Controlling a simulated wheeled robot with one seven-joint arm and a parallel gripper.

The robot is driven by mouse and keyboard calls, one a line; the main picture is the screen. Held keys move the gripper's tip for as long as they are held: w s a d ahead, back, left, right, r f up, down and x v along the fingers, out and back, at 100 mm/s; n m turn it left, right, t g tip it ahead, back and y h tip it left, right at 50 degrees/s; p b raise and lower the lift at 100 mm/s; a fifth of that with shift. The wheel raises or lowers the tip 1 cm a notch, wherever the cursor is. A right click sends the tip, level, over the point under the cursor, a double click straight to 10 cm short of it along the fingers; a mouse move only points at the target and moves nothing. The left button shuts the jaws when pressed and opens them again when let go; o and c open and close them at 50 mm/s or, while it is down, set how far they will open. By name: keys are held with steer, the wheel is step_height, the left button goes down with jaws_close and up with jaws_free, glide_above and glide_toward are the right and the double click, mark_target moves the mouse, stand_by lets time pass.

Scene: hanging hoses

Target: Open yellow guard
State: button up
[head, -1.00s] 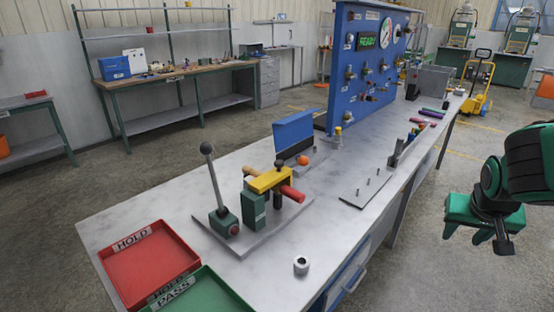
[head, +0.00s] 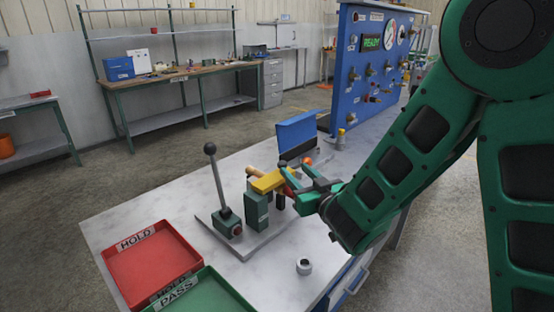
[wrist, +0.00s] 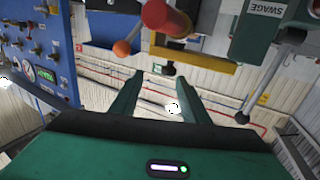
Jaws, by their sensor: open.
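The yellow guard (head: 267,182) lies as a bar across the top of the green swage fixture (head: 257,208) on the bench. Its right end is partly hidden by my gripper in the head view. In the wrist view the yellow guard (wrist: 200,59) shows just beyond the fingertips, with a red cylinder (wrist: 165,22) beside it. The green block marked SWAGE (wrist: 268,32) is at the upper right. My gripper (head: 296,174) is open beside the guard's right end. In the wrist view the space between the fingers (wrist: 160,82) is empty; contact with the guard cannot be told.
A lever with a black knob (head: 210,149) stands left of the fixture. An orange ball (wrist: 122,47) and a blue upright plate (head: 297,133) are close behind. The red HOLD tray (head: 150,270), green PASS tray (head: 215,292) and a metal ring (head: 304,266) are in front.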

steer(key=shift+s+a, duration=0.1)
steer(key=shift+a, duration=0.45)
steer(key=shift+x, duration=0.9)
steer(key=x, duration=0.8)
steer(key=shift+a, duration=0.35)
steer(key=shift+r, duration=0.1)
jaws_close()
